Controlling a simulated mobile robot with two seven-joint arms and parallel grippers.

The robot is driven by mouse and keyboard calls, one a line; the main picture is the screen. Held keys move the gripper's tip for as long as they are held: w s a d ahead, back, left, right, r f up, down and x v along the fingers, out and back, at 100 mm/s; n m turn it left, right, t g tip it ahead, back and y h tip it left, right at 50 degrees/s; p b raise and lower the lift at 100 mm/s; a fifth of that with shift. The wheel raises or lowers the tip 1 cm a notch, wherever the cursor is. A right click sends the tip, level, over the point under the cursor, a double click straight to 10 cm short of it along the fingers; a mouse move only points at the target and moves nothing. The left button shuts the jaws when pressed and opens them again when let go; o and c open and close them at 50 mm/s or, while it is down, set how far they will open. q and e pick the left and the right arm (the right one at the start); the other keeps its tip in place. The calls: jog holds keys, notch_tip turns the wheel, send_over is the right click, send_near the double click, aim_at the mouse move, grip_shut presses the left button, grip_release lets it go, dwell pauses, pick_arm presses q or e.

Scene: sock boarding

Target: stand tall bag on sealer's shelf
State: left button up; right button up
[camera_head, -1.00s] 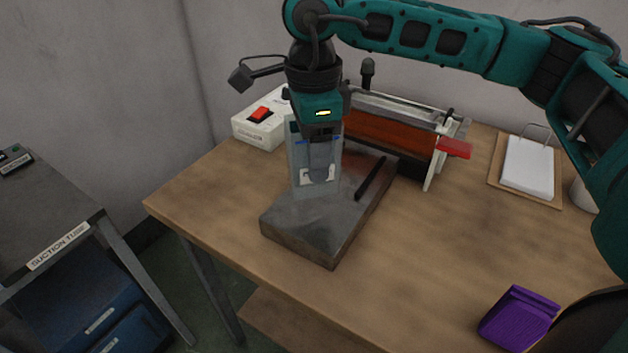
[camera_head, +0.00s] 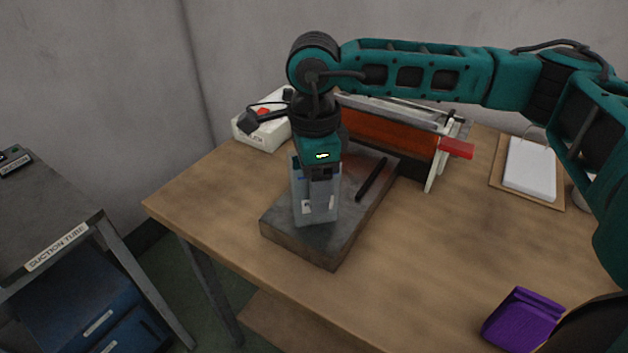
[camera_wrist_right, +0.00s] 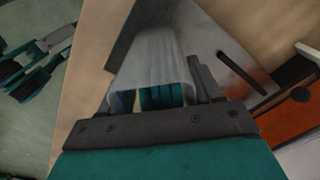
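The tall bag (camera_head: 330,205) is a clear, upright pouch with pale and blue items inside. My right gripper (camera_head: 321,185) comes down from above and is shut on it. The bag hangs between its fingers, and in the right wrist view the bag (camera_wrist_right: 157,50) shows as a cloudy film. The sealer's shelf (camera_head: 345,240) is a dark metal slab with a black slot, directly under the bag. The bag's lower edge is at or just above the slab; I cannot tell if it touches. The sealer (camera_head: 385,135) has an orange-brown front and stands behind. My left gripper is out of view.
A white control box (camera_head: 262,132) with a red switch stands behind on the left. A red lever (camera_head: 456,148) sticks out at the sealer's right end. A clipboard (camera_head: 530,165) and a purple item (camera_head: 522,318) lie to the right. The table's right middle is clear.

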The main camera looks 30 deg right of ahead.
jog(key=o, duration=0.3)
notch_tip(320, 180, up, 12)
jog(key=shift+r+p, duration=0.2)
jog(key=shift+p, duration=0.25)
dwell(0.6)
